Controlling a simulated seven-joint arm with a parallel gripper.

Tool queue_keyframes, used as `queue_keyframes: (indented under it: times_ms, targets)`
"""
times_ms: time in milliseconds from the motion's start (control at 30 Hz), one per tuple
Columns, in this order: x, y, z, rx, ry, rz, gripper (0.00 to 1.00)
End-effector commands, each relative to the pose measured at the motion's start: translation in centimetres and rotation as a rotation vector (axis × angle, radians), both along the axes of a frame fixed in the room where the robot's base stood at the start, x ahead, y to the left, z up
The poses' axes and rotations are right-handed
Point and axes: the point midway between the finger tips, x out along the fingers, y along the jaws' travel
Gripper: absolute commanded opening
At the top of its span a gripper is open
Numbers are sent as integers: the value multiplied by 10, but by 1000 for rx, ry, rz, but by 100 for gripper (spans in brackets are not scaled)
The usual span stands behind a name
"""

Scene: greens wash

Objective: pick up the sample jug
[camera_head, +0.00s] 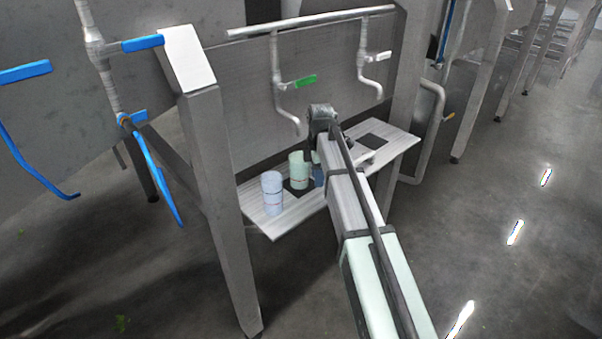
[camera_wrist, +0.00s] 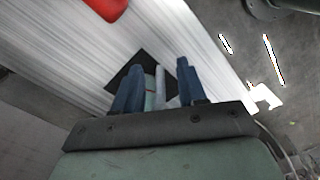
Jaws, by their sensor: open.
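A pale green jug (camera_head: 298,170) stands upright on a dark square of the shelf (camera_head: 258,222) in the head view. A pale blue jug or cup (camera_head: 272,192) stands to its left, nearer the shelf's front corner; I cannot tell by label which is the sample jug. My gripper (camera_head: 317,176) is at the right side of the green jug, low over the shelf. In the wrist view my gripper (camera_wrist: 158,84) has its blue fingers apart. A pale jug (camera_wrist: 149,97) with an upright handle-like strip shows between them. Whether the fingers touch it is unclear.
A red object (camera_wrist: 108,7) lies on the shelf at the top of the wrist view. Above the shelf hang pipes with a green-handled tap (camera_head: 305,82) and a white-handled tap (camera_head: 382,56). A grey post (camera_head: 222,215) stands left. A second dark square (camera_head: 371,142) is empty.

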Motion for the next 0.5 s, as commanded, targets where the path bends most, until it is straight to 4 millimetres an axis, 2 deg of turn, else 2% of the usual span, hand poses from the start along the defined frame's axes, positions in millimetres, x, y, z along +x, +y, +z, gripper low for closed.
queue_keyframes:
  times_ms: [267, 500]
  targets:
    - [0, 0, -4, 0, -1, 0, 40]
    - [0, 0, -3, 0, -1, 0, 17]
